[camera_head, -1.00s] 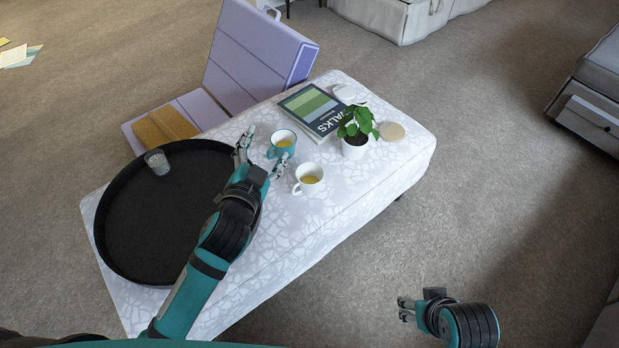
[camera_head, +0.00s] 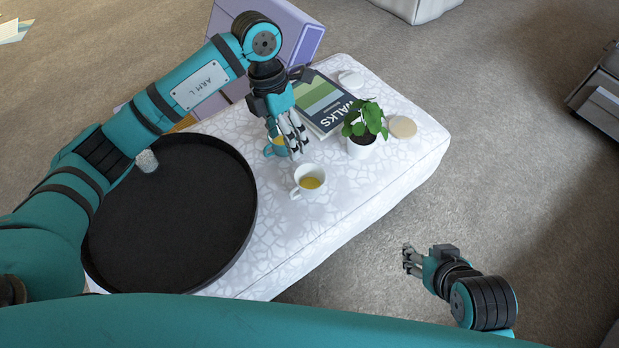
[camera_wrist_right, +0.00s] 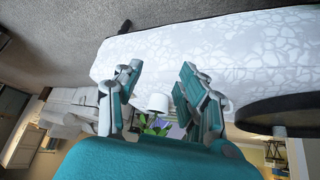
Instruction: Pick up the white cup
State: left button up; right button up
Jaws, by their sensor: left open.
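The white cup (camera_head: 311,178) holds a yellow liquid and stands upright on the white patterned ottoman (camera_head: 330,222), its handle toward the left. A teal cup (camera_head: 270,151) stands behind it to the left, partly hidden by my left gripper. My left gripper (camera_head: 295,150) is open and points down. Its fingertips are just behind the white cup and overlap the teal cup in the picture; I cannot tell whether they touch either. My right gripper (camera_head: 408,260) is off the ottoman's right side, empty. Its fingers are spread in the right wrist view (camera_wrist_right: 160,85).
A black round tray (camera_head: 250,215) with a glass (camera_head: 147,161) lies left of the cups. A book (camera_head: 325,100), a potted plant (camera_head: 361,147), a round beige disc (camera_head: 403,127) and a white object (camera_head: 350,78) are behind and right. The ottoman's front strip is clear.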

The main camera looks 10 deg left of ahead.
pick_arm(q)
jog(key=b, duration=0.2)
send_near(295, 189)
jog(key=b+x, duration=0.2)
jog(key=x, duration=0.8)
jog(key=shift+f+b, duration=0.15)
jog(key=shift+b, duration=0.15)
jog(key=shift+d+f, duration=0.1)
jog(key=shift+f, duration=0.05)
pick_arm(e)
jog(key=w+a+r+t+y, duration=0.2)
jog(key=w+r+t, duration=0.3)
jog(key=r, duration=0.3)
jog(key=w+a+r+t+y, duration=0.1)
jog(key=w+a+r+t, duration=0.2)
jog(key=w+r+t, duration=0.2)
notch_tip(295, 189, up, 4)
jog(key=shift+w+f+n+t+y, duration=0.2)
jog(key=shift+n+t+y, duration=0.15)
jog(key=shift+t, duration=0.85)
jog(key=shift+a, duration=0.1)
pick_arm(q)
grip_shut()
